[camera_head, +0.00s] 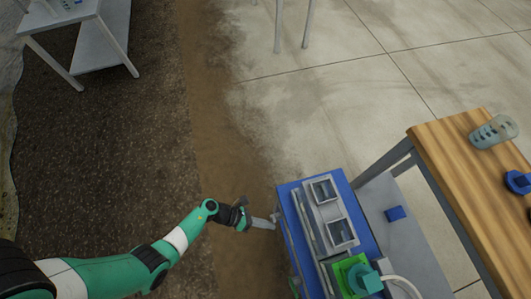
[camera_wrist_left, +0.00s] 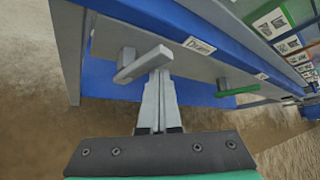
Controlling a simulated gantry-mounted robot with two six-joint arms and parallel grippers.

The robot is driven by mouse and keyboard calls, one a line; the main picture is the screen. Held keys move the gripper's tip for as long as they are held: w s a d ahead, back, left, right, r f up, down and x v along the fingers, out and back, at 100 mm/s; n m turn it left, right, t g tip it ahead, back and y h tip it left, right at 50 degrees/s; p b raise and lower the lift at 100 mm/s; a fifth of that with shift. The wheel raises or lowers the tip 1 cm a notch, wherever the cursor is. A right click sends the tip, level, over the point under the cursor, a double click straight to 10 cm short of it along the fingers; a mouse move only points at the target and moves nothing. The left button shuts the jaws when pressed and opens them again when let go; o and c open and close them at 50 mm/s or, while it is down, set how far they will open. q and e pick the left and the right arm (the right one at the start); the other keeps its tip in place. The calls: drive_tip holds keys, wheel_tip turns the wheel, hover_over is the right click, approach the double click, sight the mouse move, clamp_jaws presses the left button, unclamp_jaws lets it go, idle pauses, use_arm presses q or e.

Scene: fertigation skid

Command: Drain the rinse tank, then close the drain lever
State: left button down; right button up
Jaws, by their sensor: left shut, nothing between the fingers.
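The blue skid (camera_head: 338,178) stands right of centre in the head view, with two square openings in its grey top; I cannot tell which is the rinse tank. In the left wrist view a grey lever (camera_wrist_left: 142,64) sticks out from the grey front rail, beside a white label (camera_wrist_left: 199,46) that seems to read "Drain". My left gripper (camera_head: 262,223) is at the skid's left side. In the left wrist view its fingers (camera_wrist_left: 160,76) are shut and empty, with their tips at the grey lever's handle; contact is unclear. My right gripper is not in view.
A green lever (camera_wrist_left: 238,91) sits further right on the same rail. A green block with a teal part (camera_head: 366,279) is on the skid's near end. A wooden table (camera_head: 455,165) stands to the right. Open soil lies left of the skid.

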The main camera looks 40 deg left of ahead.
use_arm(q)
drive_tip(key=shift+w+a+r, duration=0.25)
drive_tip(key=shift+w+a, duration=0.15)
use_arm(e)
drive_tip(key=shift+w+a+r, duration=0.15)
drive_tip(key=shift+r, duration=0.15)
use_arm(q)
drive_tip(key=shift+w+a+r, duration=0.1)
idle(0.4)
drive_tip(key=s+d+p, duration=0.1)
drive_tip(key=s+d, duration=0.2)
drive_tip(key=s+a+p, duration=0.1)
drive_tip(key=s+a, duration=0.2)
drive_tip(key=a, duration=0.5)
drive_tip(key=shift+s+a, duration=0.15)
drive_tip(key=shift+a, duration=0.1)
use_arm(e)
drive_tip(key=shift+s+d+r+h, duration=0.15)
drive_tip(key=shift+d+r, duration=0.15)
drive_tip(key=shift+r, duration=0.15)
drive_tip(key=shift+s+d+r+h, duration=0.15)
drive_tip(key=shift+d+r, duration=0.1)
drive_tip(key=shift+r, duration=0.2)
use_arm(q)
drive_tip(key=shift+f, duration=0.2)
